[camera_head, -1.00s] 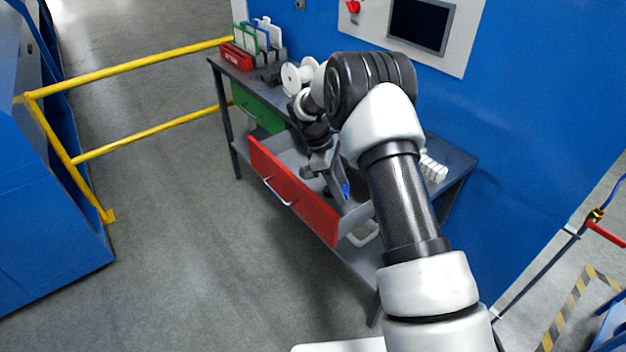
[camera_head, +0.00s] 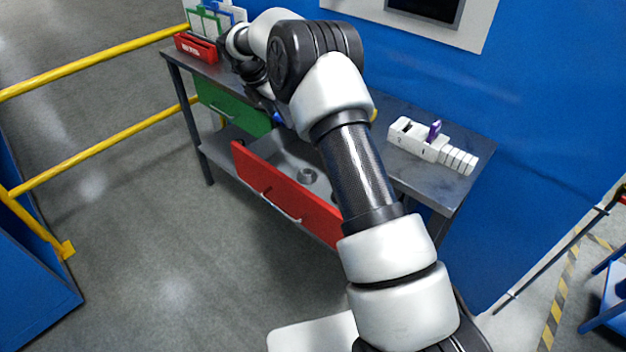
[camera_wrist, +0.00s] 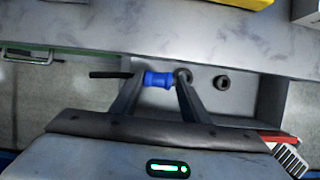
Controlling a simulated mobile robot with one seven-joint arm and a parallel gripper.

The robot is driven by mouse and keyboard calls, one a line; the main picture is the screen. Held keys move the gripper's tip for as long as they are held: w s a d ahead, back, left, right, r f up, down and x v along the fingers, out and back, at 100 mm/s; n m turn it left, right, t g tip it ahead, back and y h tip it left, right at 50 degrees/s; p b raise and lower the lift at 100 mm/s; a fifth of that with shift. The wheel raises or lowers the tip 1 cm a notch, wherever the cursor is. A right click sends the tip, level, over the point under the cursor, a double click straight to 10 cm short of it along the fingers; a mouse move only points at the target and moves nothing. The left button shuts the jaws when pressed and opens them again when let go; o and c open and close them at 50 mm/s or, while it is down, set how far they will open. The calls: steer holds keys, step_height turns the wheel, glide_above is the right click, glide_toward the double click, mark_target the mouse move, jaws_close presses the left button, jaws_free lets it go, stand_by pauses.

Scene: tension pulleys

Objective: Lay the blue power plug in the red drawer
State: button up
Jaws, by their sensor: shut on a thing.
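The blue power plug (camera_wrist: 158,79) is between my fingertips in the wrist view, with a dark cable or rod stretching to its left. My gripper (camera_wrist: 157,84) is shut on it. In the head view only a bit of blue (camera_head: 279,118) shows beside my arm, near the table's front edge and the back left of the red drawer; my fingers are mostly hidden there. The red drawer (camera_head: 268,186) is pulled open, its grey inside partly behind my arm. Small round grey parts (camera_head: 308,175) lie in it. The plug's height above the drawer is unclear.
The green drawer (camera_head: 227,108) is left of the red one and looks closed. On the tabletop are a red rack (camera_head: 196,47) with upright boards at the left and a white block with a purple part (camera_head: 435,130) at the right. A yellow rail (camera_head: 100,63) is at left.

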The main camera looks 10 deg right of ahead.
steer(key=shift+w+f, duration=0.2)
steer(key=shift+f, duration=0.05)
step_height(320, 180, down, 13)
steer(key=shift+f+b, duration=0.1)
steer(key=shift+b, duration=0.9)
steer(key=w+d, duration=0.2)
steer(key=d, duration=0.1)
steer(key=shift+w+d+f+b, duration=0.1)
steer(key=shift+d+f+b, duration=0.1)
steer(key=shift+f+b, duration=0.1)
steer(key=shift+a+f, duration=0.1)
steer(key=shift+f, duration=0.15)
steer(key=shift+f+b, duration=0.35)
steer(key=shift+f, duration=0.3)
steer(key=o, duration=1.1)
steer(key=shift+o, duration=0.2)
